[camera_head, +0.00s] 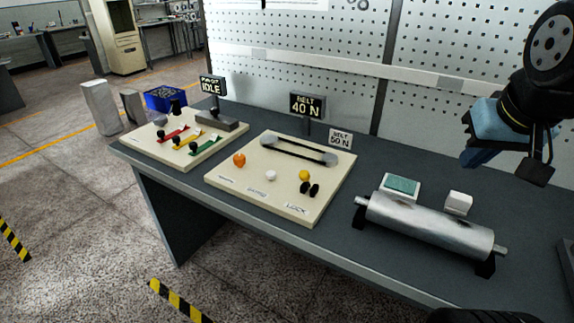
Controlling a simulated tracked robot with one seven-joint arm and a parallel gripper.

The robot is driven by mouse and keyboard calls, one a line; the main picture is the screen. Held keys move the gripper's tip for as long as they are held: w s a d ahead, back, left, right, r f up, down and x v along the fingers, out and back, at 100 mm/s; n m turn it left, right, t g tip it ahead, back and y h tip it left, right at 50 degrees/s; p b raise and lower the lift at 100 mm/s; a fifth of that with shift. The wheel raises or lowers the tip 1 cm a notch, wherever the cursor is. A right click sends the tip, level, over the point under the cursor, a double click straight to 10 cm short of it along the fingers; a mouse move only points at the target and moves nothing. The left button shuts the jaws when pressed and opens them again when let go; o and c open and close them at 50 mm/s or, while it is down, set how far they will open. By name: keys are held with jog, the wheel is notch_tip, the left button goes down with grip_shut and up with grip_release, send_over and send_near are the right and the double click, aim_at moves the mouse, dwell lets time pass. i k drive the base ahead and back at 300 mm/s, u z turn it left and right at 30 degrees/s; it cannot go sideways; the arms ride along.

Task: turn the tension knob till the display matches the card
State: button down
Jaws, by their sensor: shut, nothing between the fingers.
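The display (307,105) stands behind the middle cream panel (235,185) and reads BELT 40 N. The white card (340,140) to its right reads BELT 50 N. The panel carries an orange knob (239,160), a white knob (270,176), a yellow knob (304,175) and a black two-lobed knob (310,189). One label reads LOCK; the others are too small to read, so I cannot tell which knob sets tension. My gripper (534,168) is shut and empty, raised at the upper right, well apart from the panel.
A metal roller (425,226) lies at the bench's right, with a green-topped block (402,186) and a white block (459,202) behind it. A left panel (150,148) has coloured levers and an IDLE display (211,85). A pegboard (300,55) rises behind the bench.

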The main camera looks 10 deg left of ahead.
aim_at(239, 160)
jog(key=k, duration=1.3)
jog(key=u, duration=0.6)
jog(key=i, duration=1.8)
jog(key=z, duration=0.6)
